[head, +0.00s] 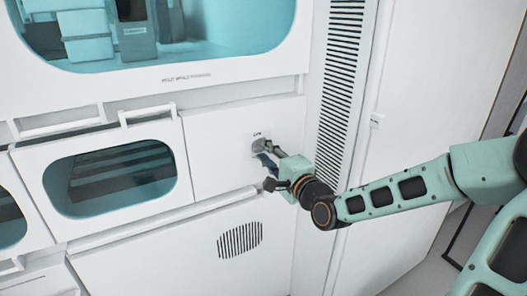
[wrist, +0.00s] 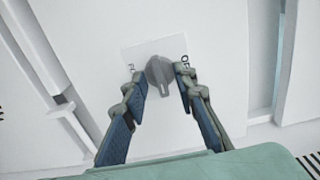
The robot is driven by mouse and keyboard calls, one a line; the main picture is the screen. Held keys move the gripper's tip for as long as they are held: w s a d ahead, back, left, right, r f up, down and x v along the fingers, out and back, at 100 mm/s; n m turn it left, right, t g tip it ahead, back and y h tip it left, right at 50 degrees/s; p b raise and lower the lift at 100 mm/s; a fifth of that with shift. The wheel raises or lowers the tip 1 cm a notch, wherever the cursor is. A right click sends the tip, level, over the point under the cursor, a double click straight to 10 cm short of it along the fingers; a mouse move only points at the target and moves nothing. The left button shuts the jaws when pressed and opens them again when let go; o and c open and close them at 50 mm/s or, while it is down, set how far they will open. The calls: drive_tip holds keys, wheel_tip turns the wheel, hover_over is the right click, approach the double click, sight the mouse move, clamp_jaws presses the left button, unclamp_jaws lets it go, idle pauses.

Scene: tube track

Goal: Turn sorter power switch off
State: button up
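The power switch is a grey rotary knob (wrist: 160,72) on a white label plate with dark lettering, partly hidden, seen in the wrist view. In the head view the knob (head: 258,141) sits on the white panel right of the small window, largely behind my gripper. My gripper (wrist: 161,88) is open, with one finger on each side of the knob. Its fingertips are close to the panel; I cannot tell whether they touch the knob. In the head view my gripper (head: 264,158) reaches the panel from the lower right.
The white sorter cabinet has a large teal window (head: 160,62) above and a small teal window (head: 110,178) with a handle at left. A slatted vent strip (head: 341,90) runs right of the switch panel. A round-cornered grille (head: 240,240) lies below. Open floor shows at the far right.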

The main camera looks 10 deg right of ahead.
clamp_jaws()
drive_tip(key=shift+r+n, duration=0.1)
drive_tip(key=shift+n, duration=0.3)
drive_tip(key=n+p, duration=0.2)
drive_tip(key=n, duration=0.5)
drive_tip(key=shift+a, duration=0.1)
drive_tip(key=n+b, duration=0.1)
drive_tip(key=n, duration=0.5)
drive_tip(key=shift+b, duration=0.4)
drive_tip(key=shift+n+b, duration=1.35)
drive_tip(key=shift+n, duration=0.75)
